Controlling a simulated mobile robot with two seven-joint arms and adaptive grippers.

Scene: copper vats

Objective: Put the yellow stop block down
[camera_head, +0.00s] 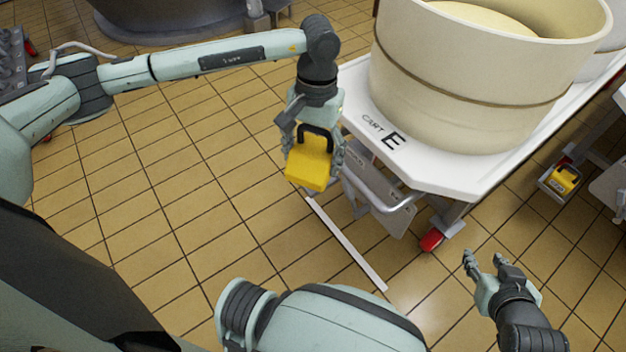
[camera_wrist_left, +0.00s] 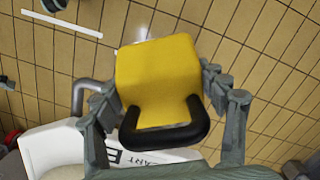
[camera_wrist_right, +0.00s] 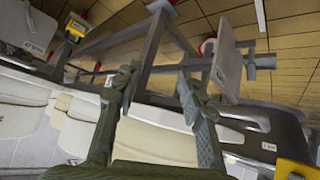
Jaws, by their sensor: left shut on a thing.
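The yellow stop block (camera_head: 309,168) has a black handle and hangs in the air beside the near left corner of cart E. My left gripper (camera_head: 312,140) is shut on it, with one finger on each side. In the left wrist view the block (camera_wrist_left: 158,75) sits between the fingers (camera_wrist_left: 163,95), its black loop handle toward the palm. My right gripper (camera_head: 487,262) is apart from the block, in front of the cart. In the right wrist view its fingers (camera_wrist_right: 158,85) are spread with nothing held between them.
Cart E (camera_head: 435,170) carries a large cream tub (camera_head: 470,80) and has a red-wheeled caster (camera_head: 432,240). A white floor strip (camera_head: 345,243) lies below the block. Another yellow block (camera_head: 564,180) sits at another cart on the right.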

